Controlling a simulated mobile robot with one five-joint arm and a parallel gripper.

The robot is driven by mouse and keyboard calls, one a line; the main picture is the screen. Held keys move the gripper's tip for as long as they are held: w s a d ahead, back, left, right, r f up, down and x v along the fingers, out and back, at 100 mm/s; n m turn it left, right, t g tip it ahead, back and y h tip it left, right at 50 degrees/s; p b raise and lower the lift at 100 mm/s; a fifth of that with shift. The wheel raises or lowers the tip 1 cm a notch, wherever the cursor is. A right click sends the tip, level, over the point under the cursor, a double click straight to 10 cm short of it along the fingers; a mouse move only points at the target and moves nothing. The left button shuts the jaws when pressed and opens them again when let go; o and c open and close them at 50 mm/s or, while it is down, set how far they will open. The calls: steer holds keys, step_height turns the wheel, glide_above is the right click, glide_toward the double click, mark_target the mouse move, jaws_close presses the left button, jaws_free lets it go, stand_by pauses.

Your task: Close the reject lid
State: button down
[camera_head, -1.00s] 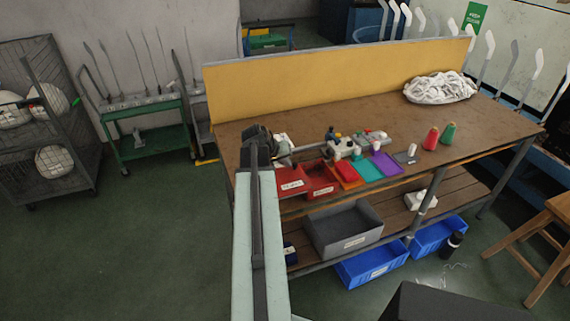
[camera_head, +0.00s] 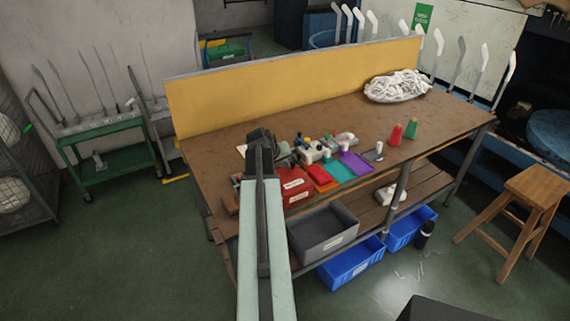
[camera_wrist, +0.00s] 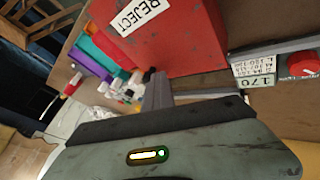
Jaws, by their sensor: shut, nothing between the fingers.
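A red box or lid with a white REJECT label (camera_wrist: 165,40) fills the top middle of the wrist view. In the head view a red bin with a white label (camera_head: 296,186) sits at the table's front edge, just right of my arm. I cannot tell from these views how far the reject lid is open. My gripper (camera_head: 262,140) is over the left part of the table, left of and behind the red bin, and its fingers are hard to make out. In the wrist view a grey finger (camera_wrist: 157,92) points toward the red surface, with nothing seen held.
Orange, teal (camera_head: 336,171) and purple (camera_head: 356,161) pieces lie right of the red bin. A grey bin (camera_head: 322,231) is on the lower shelf. A small panel with a red knob (camera_wrist: 303,64) is close by in the wrist view.

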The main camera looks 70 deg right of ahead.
steer(key=w+a, duration=0.1)
steer(key=w+a+r+p, duration=0.1)
steer(key=w+a, duration=0.1)
steer(key=shift+w, duration=0.1)
steer(key=p+v, duration=0.7)
steer(key=v, duration=0.1)
steer(key=shift+a+r, duration=0.3)
